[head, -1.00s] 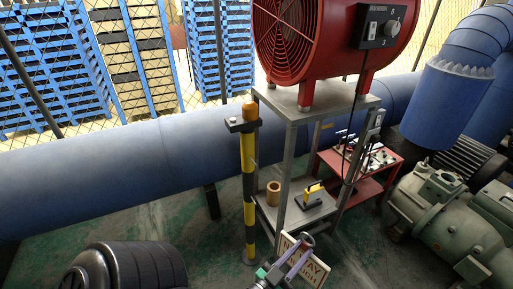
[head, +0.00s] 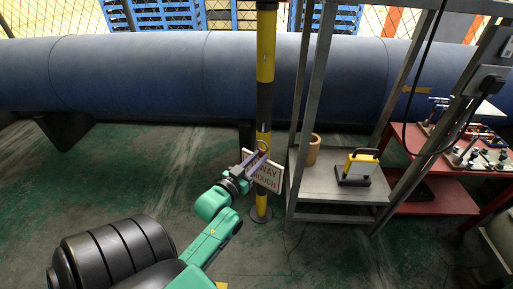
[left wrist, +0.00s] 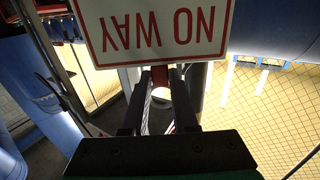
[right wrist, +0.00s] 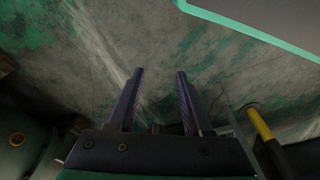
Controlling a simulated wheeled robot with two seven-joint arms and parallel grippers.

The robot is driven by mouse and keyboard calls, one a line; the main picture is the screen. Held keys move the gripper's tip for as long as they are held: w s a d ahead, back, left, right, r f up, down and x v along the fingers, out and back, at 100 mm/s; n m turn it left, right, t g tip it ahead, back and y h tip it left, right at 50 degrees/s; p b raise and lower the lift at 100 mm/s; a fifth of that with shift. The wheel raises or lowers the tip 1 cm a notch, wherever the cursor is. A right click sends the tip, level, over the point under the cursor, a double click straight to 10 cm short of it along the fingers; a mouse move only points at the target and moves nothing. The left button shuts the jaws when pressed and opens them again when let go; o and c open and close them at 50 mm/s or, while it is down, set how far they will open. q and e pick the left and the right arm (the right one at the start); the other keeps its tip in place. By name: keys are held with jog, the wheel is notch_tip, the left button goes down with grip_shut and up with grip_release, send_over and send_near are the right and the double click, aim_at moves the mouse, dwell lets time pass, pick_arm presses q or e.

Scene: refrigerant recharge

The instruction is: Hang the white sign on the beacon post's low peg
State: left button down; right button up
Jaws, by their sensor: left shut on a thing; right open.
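The white sign (head: 268,177) with red lettering is held in my left gripper (head: 258,158), low in front of the beacon post (head: 265,62). The post is yellow and black and stands upright on a round base. The sign overlaps the post in the head view; I cannot tell whether they touch. The low peg cannot be made out. In the left wrist view the sign (left wrist: 152,28) appears upside down, reading "NO WAY", beyond the fingers (left wrist: 160,80). My right gripper (right wrist: 158,72) is open and empty above the floor; it is out of the head view.
A grey metal stand (head: 330,184) beside the post holds a tan cylinder (head: 313,150) and a yellow-black device (head: 358,168). A red cart (head: 437,200) stands at right. A blue pipe (head: 130,72) runs behind. Floor left of the post is clear.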

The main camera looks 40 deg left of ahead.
pick_arm(q)
jog(key=shift+w+a, duration=0.15)
jog(key=shift+a, duration=0.1)
jog(key=shift+w, duration=0.1)
jog(key=shift+w+a+f+b, duration=0.15)
jog(key=shift+w+a+b, duration=0.55)
jog(key=shift+w+b, duration=0.15)
pick_arm(e)
jog(key=shift+r+b, duration=0.7)
jog(key=shift+r, duration=3.55)
pick_arm(q)
jog(key=w+a+b, duration=0.2)
jog(key=w+a, duration=0.1)
jog(key=w, duration=0.1)
jog(key=shift+w+a+f, duration=0.15)
jog(key=shift+w+a, duration=0.15)
jog(key=shift+w, duration=0.1)
pick_arm(e)
jog(key=w+a+f+t+y, duration=0.2)
jog(key=w+a+f+t, duration=0.1)
jog(key=a, duration=0.2)
jog(key=shift+a+f+n, duration=0.2)
jog(key=shift+f+n, duration=0.2)
jog(key=shift+r, duration=0.15)
pick_arm(q)
jog(key=shift+s+p, duration=0.1)
jog(key=shift+p, duration=0.4)
pick_arm(e)
jog(key=shift+r, duration=0.3)
